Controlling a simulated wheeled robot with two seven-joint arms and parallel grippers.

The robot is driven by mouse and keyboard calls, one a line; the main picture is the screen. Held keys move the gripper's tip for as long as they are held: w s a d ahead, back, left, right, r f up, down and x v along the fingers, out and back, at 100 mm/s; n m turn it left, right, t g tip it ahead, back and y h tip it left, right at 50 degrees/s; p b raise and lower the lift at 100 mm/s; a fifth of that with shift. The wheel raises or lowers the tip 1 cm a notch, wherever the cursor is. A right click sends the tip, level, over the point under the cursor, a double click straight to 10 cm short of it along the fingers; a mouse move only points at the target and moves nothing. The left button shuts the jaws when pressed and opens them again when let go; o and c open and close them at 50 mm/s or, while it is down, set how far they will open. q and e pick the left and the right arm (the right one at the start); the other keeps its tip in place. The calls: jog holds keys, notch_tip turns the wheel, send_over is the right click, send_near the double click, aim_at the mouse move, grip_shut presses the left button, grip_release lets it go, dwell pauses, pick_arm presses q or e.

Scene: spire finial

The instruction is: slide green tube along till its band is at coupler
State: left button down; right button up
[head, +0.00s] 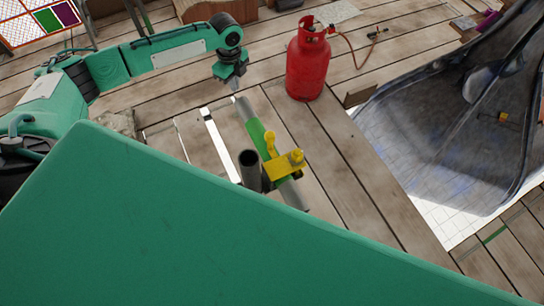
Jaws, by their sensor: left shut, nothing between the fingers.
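A slanting tube (257,133) runs from upper left to lower right, with grey ends and a green stretch along its middle. A yellow coupler (287,165) with raised knobs sits across it, beside the open top of a dark grey upright tube (250,168). Green shows on both sides of the coupler; I cannot make out a separate band. My left gripper (234,87) is shut and empty, pointing down near the tube's upper end. I cannot tell whether it touches that end. My right gripper is not in view.
A red gas cylinder (308,68) with a hose stands on the planks right of my left gripper. A large dark draped sheet (440,120) lies over a white gridded sheet (455,225) at right. A pale strip (217,143) lies left of the tube. My green body hides the lower left.

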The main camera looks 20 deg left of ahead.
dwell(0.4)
pick_arm(q)
jog(key=shift+f, duration=0.15)
notch_tip(320, 180, down, 3)
jog(key=shift+f+b, duration=0.2)
jog(key=shift+b, duration=0.1)
dwell(0.5)
jog(key=shift+s+d+r+p, duration=0.1)
jog(key=shift+s+d+p, duration=0.1)
jog(key=shift+d+p, duration=0.1)
jog(key=shift+s+d+p, duration=0.55)
